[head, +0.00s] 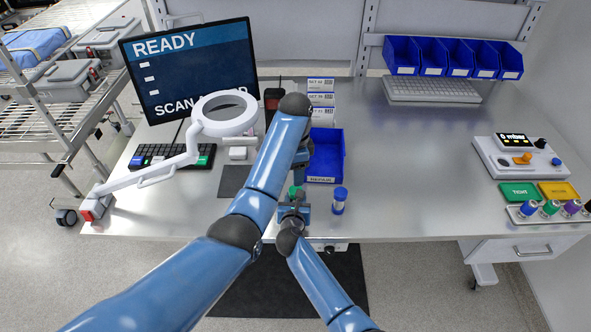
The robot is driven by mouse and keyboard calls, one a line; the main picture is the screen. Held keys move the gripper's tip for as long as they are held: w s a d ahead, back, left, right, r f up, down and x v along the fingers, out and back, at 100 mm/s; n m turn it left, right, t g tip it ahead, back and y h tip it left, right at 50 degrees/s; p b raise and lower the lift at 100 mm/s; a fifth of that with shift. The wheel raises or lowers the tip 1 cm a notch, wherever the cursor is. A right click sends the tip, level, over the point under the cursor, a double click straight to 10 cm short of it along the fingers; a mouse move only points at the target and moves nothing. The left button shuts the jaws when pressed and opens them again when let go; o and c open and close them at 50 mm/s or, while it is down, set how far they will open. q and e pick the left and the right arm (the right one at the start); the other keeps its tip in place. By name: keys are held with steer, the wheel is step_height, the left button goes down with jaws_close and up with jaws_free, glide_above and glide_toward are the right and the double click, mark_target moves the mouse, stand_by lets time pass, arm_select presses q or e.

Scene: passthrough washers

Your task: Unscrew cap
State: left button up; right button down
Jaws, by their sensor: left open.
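A vial with a blue cap (340,194) stands upright near the table's front edge, just right of my grippers. A green cap (295,190) shows between my two arms; what is under it is mostly hidden by my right gripper. My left gripper (301,177) points down from the raised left arm, open, just above the green cap. My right gripper (296,205) is low at the front edge, close around or beside the green-capped item. Its jaws are too small and covered to tell whether they hold it.
A blue bin (325,158) stands behind the grippers. A ring lamp (197,128), keyboard (156,160) and monitor (190,68) are at left. At right are a device with a display (515,157), a green pad (519,193), a yellow pad (558,191) and a rack of capped vials (536,220). The table's right middle is clear.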

arm_select(q)
steer(key=m, duration=0.5)
steer(key=shift+m, duration=0.3)
steer(key=m, duration=0.6)
steer(key=shift+f, duration=4)
steer(key=shift+c, duration=0.4)
steer(key=c, duration=0.8)
steer(key=n, duration=0.9)
steer(key=shift+d, duration=0.1)
steer(key=n, duration=0.3)
steer(key=shift+d+r, duration=0.15)
